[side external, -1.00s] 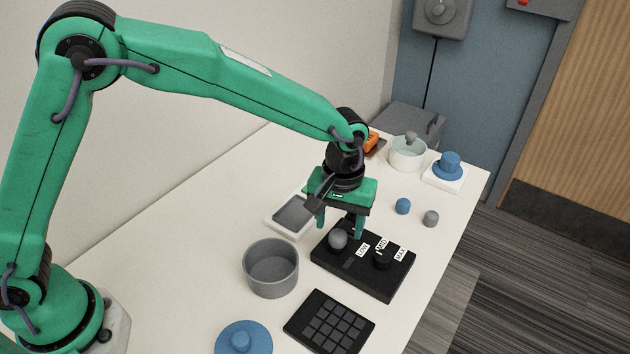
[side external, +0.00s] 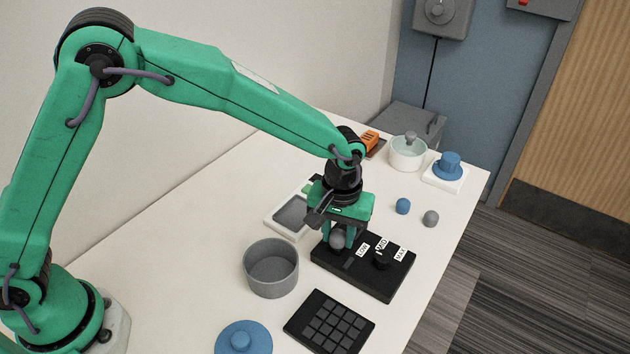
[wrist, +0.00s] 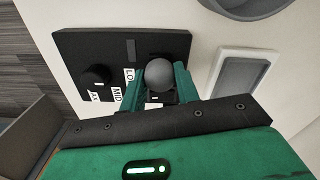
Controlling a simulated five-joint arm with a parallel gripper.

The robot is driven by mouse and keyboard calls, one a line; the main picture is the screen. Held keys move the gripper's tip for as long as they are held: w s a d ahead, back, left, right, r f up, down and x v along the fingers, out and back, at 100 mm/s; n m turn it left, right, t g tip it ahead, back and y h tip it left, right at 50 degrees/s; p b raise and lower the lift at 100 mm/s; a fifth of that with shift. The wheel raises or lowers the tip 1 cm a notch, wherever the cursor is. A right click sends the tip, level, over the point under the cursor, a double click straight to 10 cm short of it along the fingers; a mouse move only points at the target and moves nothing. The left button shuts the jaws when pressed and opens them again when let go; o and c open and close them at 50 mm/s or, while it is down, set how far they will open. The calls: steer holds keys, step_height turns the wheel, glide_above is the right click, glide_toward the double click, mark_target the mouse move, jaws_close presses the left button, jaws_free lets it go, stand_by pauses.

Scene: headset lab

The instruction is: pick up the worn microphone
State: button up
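A grey ball (side external: 338,240), on the left end of a black box (side external: 385,285) with LOW, MID and MAX labels, is the nearest match for the worn microphone; I cannot tell for certain that it is one. My gripper (side external: 340,243) is down over it, fingers pointing down. In the wrist view the same ball (wrist: 160,74) sits between the two green fingers (wrist: 158,90), and both seem to touch its sides. What lies under the ball is mostly hidden. A second, smaller grey ball (side external: 431,218) lies loose near the table's right edge.
A grey pot (side external: 271,282) stands left of the box, with a black keypad (side external: 330,325) in front. A pale tray (side external: 272,224) lies close behind my gripper. A blue ball (side external: 403,206), a lidded pot (side external: 407,158) and a white block with a blue top (side external: 443,183) stand at the back right.

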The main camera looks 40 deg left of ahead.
mark_target(339, 233)
steer(key=c, duration=0.4)
steer(key=shift+r, duration=0.8)
step_height(339, 233, up, 2)
steer(key=shift+r, duration=0.2)
steer(key=s+d+r, duration=0.1)
steer(key=s+r, duration=0.1)
steer(key=s, duration=0.1)
steer(key=s+d+r, duration=0.2)
steer(key=s, duration=0.2)
steer(key=s+d+r, duration=0.2)
steer(key=s+r, duration=0.1)
steer(key=shift+s+d, duration=0.2)
